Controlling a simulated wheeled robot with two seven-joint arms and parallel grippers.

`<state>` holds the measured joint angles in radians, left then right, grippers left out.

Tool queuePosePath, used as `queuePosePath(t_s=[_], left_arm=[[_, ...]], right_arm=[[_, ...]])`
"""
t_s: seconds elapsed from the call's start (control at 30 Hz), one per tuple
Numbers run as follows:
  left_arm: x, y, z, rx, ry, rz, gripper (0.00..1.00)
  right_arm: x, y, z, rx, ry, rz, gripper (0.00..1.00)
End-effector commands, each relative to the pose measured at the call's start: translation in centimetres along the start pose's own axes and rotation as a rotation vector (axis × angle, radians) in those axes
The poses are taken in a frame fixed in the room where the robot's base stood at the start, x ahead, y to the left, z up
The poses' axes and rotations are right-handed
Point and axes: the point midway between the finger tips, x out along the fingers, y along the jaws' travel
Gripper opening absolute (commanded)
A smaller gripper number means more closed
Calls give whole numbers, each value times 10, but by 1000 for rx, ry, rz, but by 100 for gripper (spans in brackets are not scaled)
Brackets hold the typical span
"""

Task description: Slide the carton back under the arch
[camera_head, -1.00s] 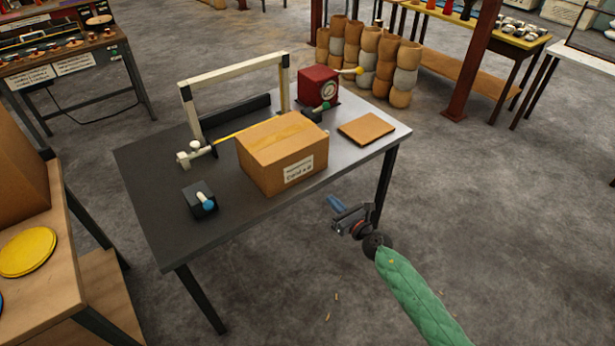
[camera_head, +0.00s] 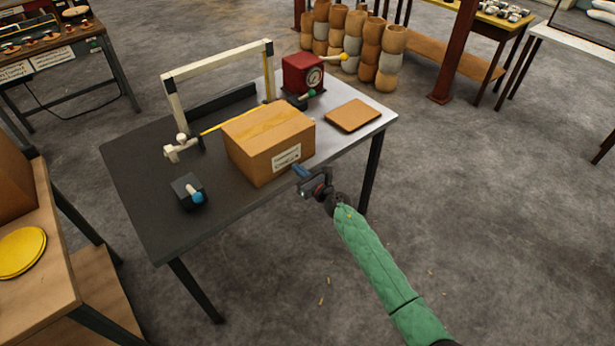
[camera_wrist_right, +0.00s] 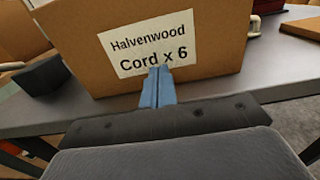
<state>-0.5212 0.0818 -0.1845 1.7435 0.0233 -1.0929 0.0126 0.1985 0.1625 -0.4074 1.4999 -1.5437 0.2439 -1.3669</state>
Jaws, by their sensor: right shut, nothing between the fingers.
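The brown carton (camera_head: 265,145) stands on the dark table (camera_head: 140,200), in front of the white arch (camera_head: 217,72). In the right wrist view the carton (camera_wrist_right: 60,65) fills the top, with a white label (camera_wrist_right: 148,44) reading "Halvenwood Cord x 6". My right gripper (camera_head: 300,171) is shut and empty, at the carton's label side near the table's front edge. Its blue fingertips (camera_wrist_right: 158,84) overlap the label's lower edge in the right wrist view; I cannot tell if they touch it. My left gripper is not in view.
A red box with a dial (camera_head: 303,75) stands right of the arch, and a flat brown pad (camera_head: 353,115) lies at the right. A yellow line (camera_head: 222,123) runs by the arch.

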Motion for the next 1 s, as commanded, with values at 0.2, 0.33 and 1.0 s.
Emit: queuePosePath(t_s=[0.2,0.33,1.0], left_arm=[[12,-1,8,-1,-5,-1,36],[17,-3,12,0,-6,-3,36],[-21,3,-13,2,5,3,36]], right_arm=[[19,0,0,2,0,1,0],[22,0,0,1,0,0,0],[54,0,-1,0,-1,2,0]])
